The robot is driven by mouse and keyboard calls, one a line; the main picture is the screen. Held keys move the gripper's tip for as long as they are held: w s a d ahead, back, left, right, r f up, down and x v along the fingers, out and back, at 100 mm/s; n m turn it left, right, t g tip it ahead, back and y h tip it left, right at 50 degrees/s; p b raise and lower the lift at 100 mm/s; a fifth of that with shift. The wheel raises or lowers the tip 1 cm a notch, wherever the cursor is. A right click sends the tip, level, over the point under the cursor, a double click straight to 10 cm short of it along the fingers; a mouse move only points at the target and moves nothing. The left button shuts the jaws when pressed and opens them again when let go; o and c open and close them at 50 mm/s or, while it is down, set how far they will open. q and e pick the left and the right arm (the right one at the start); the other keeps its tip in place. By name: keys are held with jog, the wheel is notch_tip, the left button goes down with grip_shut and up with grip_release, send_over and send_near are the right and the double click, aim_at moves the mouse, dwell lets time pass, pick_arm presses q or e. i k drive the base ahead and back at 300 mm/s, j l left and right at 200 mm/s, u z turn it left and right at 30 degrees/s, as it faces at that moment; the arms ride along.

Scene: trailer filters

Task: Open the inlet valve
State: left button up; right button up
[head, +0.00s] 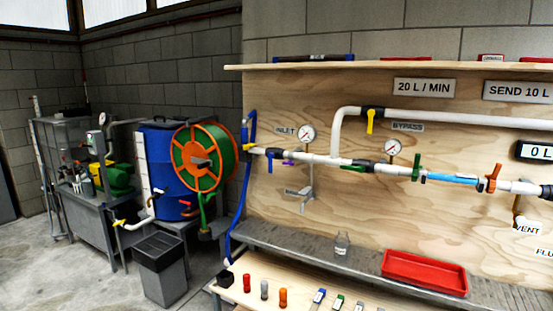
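The inlet valve (275,153) sits on the white pipe at the left end of the plywood panel, below the "INLET" label (286,130). It has a dark body and a blue lever (270,164) that points down, across the run of the pipe. A blue hose (243,190) joins the pipe to its left. A round gauge (308,133) stands on the pipe just right of the valve. Neither of my grippers is in view.
A yellow-handled bypass valve (370,120) sits on the upper pipe. Green (416,166) and orange (492,178) handles are farther right. A grey shelf (300,243) with a red tray (424,272) juts out below. A bin (160,268) stands on the floor left.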

aim_at(271, 156)
jog(key=i+j+z, duration=0.2)
jog(key=z, duration=0.15)
jog(key=i+j+z, duration=0.15)
jog(key=z, duration=0.2)
jog(key=i+j+z, duration=0.1)
jog(key=j, duration=0.2)
jog(key=i+j+z, duration=0.1)
jog(key=j, duration=0.2)
jog(key=i+j+z, duration=0.1)
jog(key=j, duration=0.2)
jog(key=i+j, duration=0.15)
jog(key=j, duration=0.25)
jog(key=i+j, duration=0.15)
jog(key=j, duration=0.3)
jog(key=i+j+z, duration=0.1)
jog(key=j, duration=0.3)
jog(key=i+j, duration=0.2)
jog(key=j, duration=0.2)
jog(key=i+j+z, duration=0.1)
jog(key=j, duration=0.35)
jog(key=i+j, duration=0.15)
jog(key=j, duration=0.25)
